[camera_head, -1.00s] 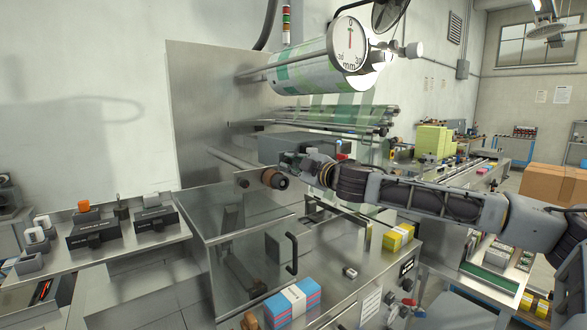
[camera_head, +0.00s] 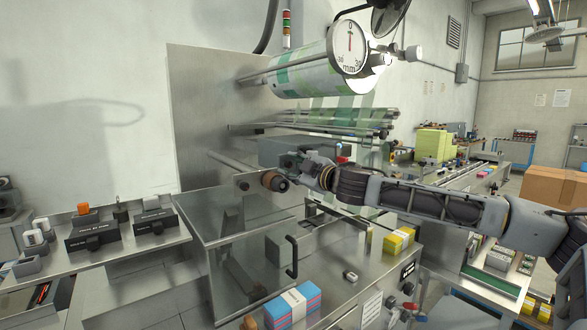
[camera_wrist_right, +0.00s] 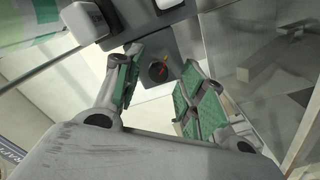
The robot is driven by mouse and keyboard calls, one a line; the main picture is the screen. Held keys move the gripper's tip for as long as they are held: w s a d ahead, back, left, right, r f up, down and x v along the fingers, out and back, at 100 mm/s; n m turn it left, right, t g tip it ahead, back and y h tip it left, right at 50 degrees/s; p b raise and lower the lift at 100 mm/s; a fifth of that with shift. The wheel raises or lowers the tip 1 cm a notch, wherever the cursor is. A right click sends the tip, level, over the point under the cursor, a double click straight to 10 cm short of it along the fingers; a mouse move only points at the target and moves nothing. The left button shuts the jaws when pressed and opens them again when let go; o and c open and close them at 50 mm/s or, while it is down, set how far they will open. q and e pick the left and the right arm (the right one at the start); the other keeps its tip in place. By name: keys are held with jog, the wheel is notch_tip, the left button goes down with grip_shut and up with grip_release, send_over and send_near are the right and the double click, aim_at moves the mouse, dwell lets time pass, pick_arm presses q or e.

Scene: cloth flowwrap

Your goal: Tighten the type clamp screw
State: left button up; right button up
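My right gripper (camera_head: 290,160) reaches in from the right to the grey box (camera_head: 278,150) below the rollers. In the right wrist view the gripper (camera_wrist_right: 161,58) is open, with green pads on both fingers. A small dark round knob or screw head with a red and yellow mark (camera_wrist_right: 158,70) shows in the gap between the fingers, on a grey housing (camera_wrist_right: 152,45). It looks like the clamp screw, but I cannot be sure. The fingers appear apart from it; the depth is hard to judge. In the head view the arm and gripper hide it. My left gripper is not in view.
A printed film roll (camera_head: 300,76) with a round mm dial (camera_head: 349,47) is above, and metal rollers (camera_head: 325,128) lie below it. A brown-and-black roller end (camera_head: 274,181) is close to the gripper. A clear guard with a black handle (camera_head: 292,257) stands in front.

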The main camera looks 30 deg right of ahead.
aim_at(289, 166)
jog(key=shift+d+r, duration=0.1)
dwell(0.3)
jog(key=shift+s, duration=0.15)
jog(key=shift+s+d+h, duration=0.3)
jog(key=shift+s+d, duration=0.2)
jog(key=shift+s, duration=0.05)
jog(key=shift+s, duration=0.1)
jog(key=shift+s+a, duration=0.1)
jog(key=shift+s, duration=0.3)
jog(key=shift+s+a, duration=0.35)
jog(key=shift+a, duration=0.05)
jog(key=shift+s, duration=0.15)
